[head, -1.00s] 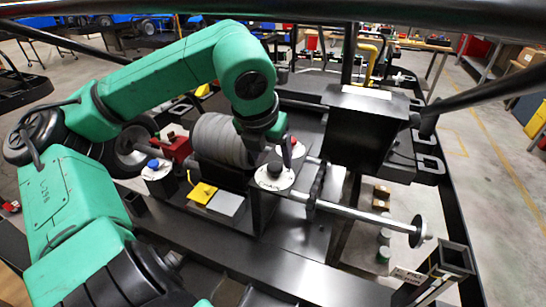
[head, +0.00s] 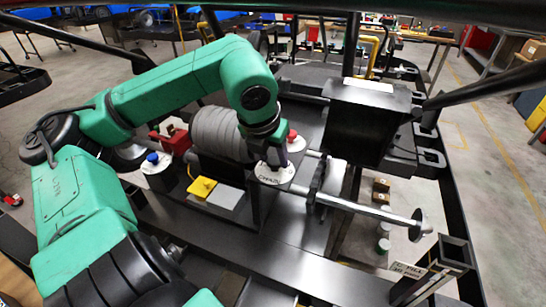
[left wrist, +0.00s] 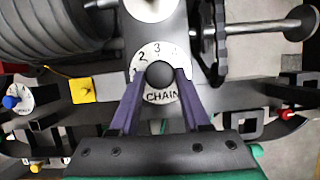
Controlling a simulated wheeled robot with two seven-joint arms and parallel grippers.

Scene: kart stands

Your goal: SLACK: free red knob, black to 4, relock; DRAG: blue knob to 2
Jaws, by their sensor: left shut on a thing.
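My left gripper (head: 273,160) is over the white CHAIN dial (head: 274,174). In the left wrist view its purple fingers (left wrist: 160,80) are shut on the round black knob (left wrist: 160,74), from both sides. The numbers 2 and 3 show on the dial (left wrist: 148,53) above the knob; the rest is partly covered, and I cannot read the pointer. The red knob (head: 291,135) stands just behind the gripper on its own pale plate. The blue knob (head: 152,157) stands on a white dial at the left and also shows in the left wrist view (left wrist: 10,101). My right gripper is not in view.
A grey ribbed drum (head: 218,134) stands close behind and left of the gripper. A yellow block (head: 201,187) lies in front of it. A metal shaft (head: 365,207) with an end disc reaches right. A black box (head: 368,120) rises at the back right.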

